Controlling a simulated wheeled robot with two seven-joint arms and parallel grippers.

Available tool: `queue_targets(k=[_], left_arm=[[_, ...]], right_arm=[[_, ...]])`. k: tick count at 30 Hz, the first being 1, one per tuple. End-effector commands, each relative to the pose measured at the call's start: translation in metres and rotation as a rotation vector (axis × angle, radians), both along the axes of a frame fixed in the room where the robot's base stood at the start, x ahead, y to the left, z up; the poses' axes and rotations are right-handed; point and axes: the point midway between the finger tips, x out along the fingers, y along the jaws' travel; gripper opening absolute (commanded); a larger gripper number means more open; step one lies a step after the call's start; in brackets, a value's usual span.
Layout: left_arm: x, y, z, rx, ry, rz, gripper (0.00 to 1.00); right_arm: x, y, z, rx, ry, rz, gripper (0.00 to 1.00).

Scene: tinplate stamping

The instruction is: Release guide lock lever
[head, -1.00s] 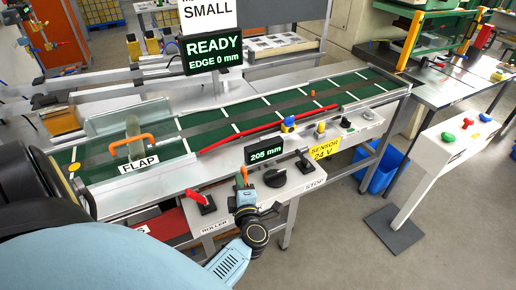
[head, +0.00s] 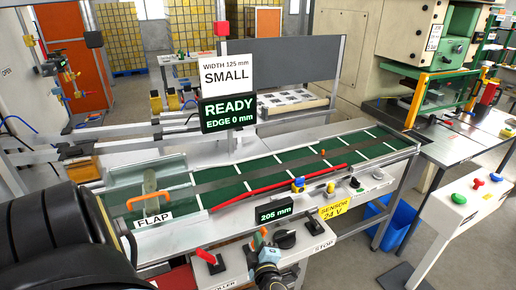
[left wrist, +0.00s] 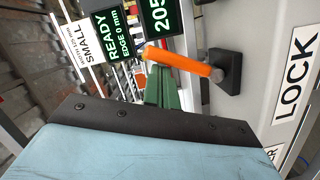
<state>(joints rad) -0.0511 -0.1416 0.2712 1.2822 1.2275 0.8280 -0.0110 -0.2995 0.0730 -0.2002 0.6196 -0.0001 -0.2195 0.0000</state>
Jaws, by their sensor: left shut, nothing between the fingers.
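The guide lock lever is an orange handle on a black block. It shows in the left wrist view (left wrist: 185,65) beside a LOCK label (left wrist: 297,75), and small in the head view (head: 263,232). My left gripper (head: 267,254) is at the front panel, right by the lever. In the left wrist view its green fingers (left wrist: 163,88) are shut and empty, with their tips close to the lever's free end. I cannot tell whether they touch it. My right gripper is not in view.
Behind are a 205 mm display (head: 274,212), the red guide rail (head: 280,187) and the green conveyor (head: 225,192). A clear flap (head: 150,200) with an orange handle is at left.

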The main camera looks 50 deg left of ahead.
Motion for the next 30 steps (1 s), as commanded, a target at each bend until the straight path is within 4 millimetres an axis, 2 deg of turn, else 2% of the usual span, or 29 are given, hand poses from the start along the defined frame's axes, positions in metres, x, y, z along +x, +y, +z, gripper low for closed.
queue_targets(k=[11,14,20,30], left_arm=[[-0.001,0.000,0.001,0.000,0.000,-0.001,0.00],[-0.004,0.001,0.006,-0.001,0.000,-0.002,0.00],[-0.018,0.006,0.024,0.001,0.002,-0.011,0.00],[-0.056,-0.058,0.027,-0.002,0.001,-0.011,0.00]], right_arm=[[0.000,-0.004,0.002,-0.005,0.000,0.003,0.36],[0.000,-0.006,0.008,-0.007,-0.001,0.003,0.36],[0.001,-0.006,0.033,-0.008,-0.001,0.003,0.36],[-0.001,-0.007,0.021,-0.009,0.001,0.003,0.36]])
